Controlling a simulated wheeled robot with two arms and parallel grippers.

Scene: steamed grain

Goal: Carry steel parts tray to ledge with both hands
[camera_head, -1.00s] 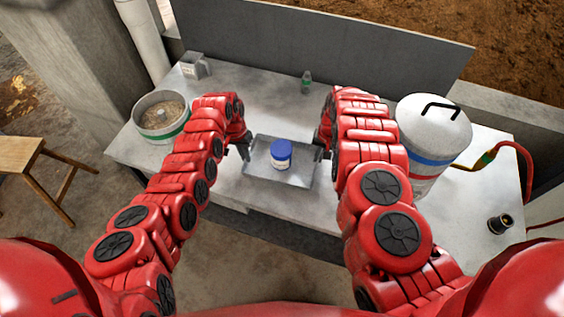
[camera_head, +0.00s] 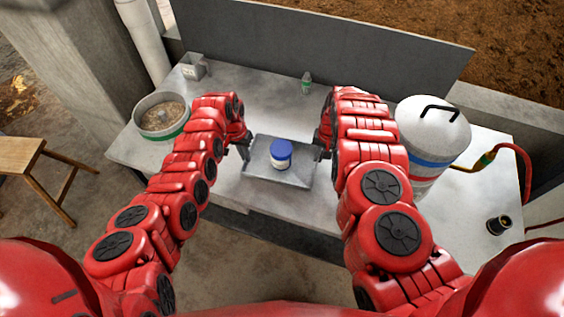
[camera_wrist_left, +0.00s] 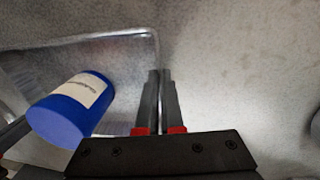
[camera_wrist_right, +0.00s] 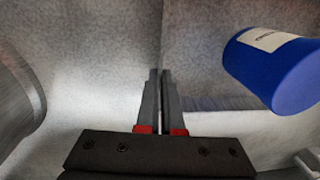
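The grey steel tray (camera_head: 302,176) is over the front part of the worktop, with a blue-lidded jar (camera_head: 281,154) standing in it. My left gripper (camera_head: 246,146) is at the tray's left side, and my right gripper (camera_head: 320,148) is at its right side. In the left wrist view, the closed fingers (camera_wrist_left: 160,78) meet the tray's side rim, with the jar to their left. In the right wrist view, the closed fingers (camera_wrist_right: 160,78) meet the opposite rim, with the jar to their right. Whether the tray clears the worktop is hard to tell.
A round pan of grain (camera_head: 162,113) stands at the left of the worktop (camera_head: 270,95), and a lidded white canister (camera_head: 432,135) at the right. A small bottle (camera_head: 306,83) and a grey box (camera_head: 193,67) stand farther back. A grey panel (camera_head: 320,45) rises behind.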

